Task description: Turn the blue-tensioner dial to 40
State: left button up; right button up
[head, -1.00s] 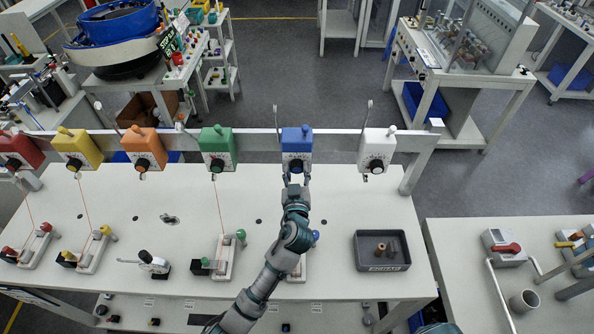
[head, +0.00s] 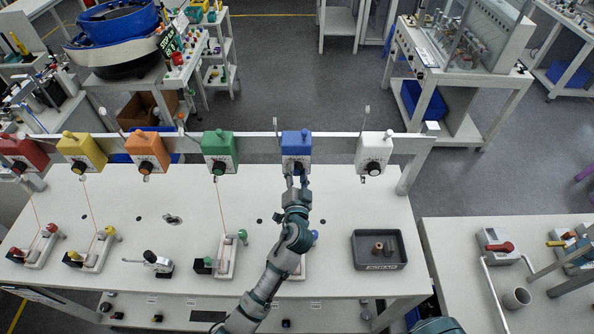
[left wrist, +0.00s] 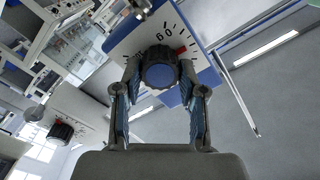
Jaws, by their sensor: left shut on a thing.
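The blue tensioner (head: 297,142) hangs on the rail above the white bench, right of the green one. Its white scale face and dark dial (left wrist: 159,70) with a blue centre show in the left wrist view. A "60" and a red mark are visible at the scale; other numbers are too small or hidden. My left gripper (head: 297,182) reaches up to the dial from below. In the left wrist view its two fingers (left wrist: 160,88) are closed on the dial's sides. My right gripper is not in view.
Green (head: 219,148), orange (head: 147,150) and white (head: 373,150) tensioners hang on the same rail (head: 260,146). A grey tray (head: 360,262) with small parts stands on the bench at right. Thread clamps stand along the bench front. Bench between tray and arm is mostly clear.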

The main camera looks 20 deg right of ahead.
pick_arm(q)
jog(key=m+p, duration=0.1)
jog(key=m, duration=0.1)
jog(key=m+p, duration=0.1)
jog(key=m, duration=0.1)
jog(key=m+p, duration=0.1)
jog(key=m, duration=0.1)
jog(key=shift+f+m, duration=0.3)
jog(key=shift+f, duration=0.05)
jog(key=shift+f+m, duration=0.1)
jog(key=shift+m, duration=1)
jog(key=shift+m+p, duration=0.35)
jog(key=shift+m, duration=0.75)
jog(key=o, duration=1.1)
jog(key=shift+o, duration=0.2)
jog(key=shift+w+d, duration=0.1)
jog(key=shift+w, duration=0.1)
